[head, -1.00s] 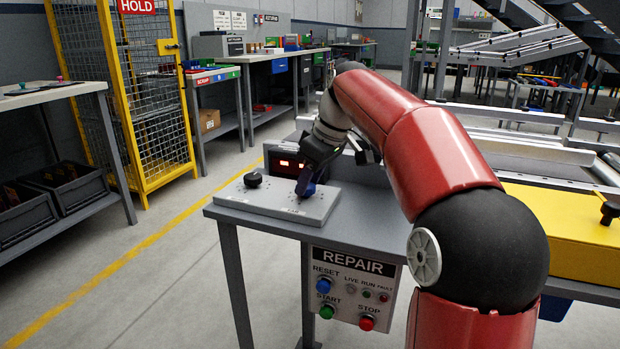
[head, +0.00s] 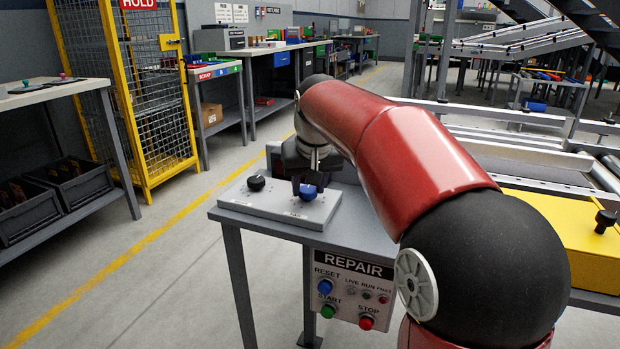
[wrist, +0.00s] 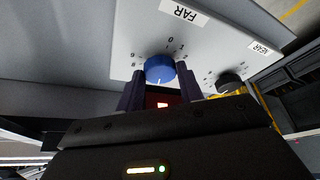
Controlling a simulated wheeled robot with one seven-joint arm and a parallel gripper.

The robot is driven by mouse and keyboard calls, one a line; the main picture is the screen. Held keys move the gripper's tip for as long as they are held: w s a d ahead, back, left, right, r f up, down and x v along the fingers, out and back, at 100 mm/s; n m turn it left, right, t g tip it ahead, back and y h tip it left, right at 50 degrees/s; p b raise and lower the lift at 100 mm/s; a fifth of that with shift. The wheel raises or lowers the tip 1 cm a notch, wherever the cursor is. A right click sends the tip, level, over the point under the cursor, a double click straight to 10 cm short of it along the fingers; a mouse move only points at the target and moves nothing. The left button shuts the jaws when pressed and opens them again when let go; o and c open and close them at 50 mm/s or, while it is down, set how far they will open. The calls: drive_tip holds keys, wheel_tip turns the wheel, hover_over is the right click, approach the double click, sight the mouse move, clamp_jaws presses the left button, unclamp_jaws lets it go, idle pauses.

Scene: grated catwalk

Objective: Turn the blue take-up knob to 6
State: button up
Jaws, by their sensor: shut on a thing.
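The blue knob (head: 309,193) stands on the grey sloped panel (head: 236,205), right of a black knob (head: 256,183). A short white mark on the knob points down toward my gripper, where digits are hidden. My gripper (wrist: 160,72) is shut on the blue knob, one dark finger on each side. The black knob (wrist: 229,83) is clear of the fingers.
Below the bench top hangs the REPAIR button box (head: 355,290). A yellow block (head: 540,225) with a black knob sits at right. Open floor lies left of the bench.

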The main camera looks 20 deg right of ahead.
drive_tip(key=shift+a+m+h+p, duration=0.1)
drive_tip(key=shift+m+h+p, duration=0.35)
drive_tip(key=shift+m, duration=0.65)
drive_tip(key=o, duration=1)
drive_tip(key=v, duration=0.7)
drive_tip(key=shift+r+p, duration=0.4)
drive_tip(key=shift+p, duration=0.05)
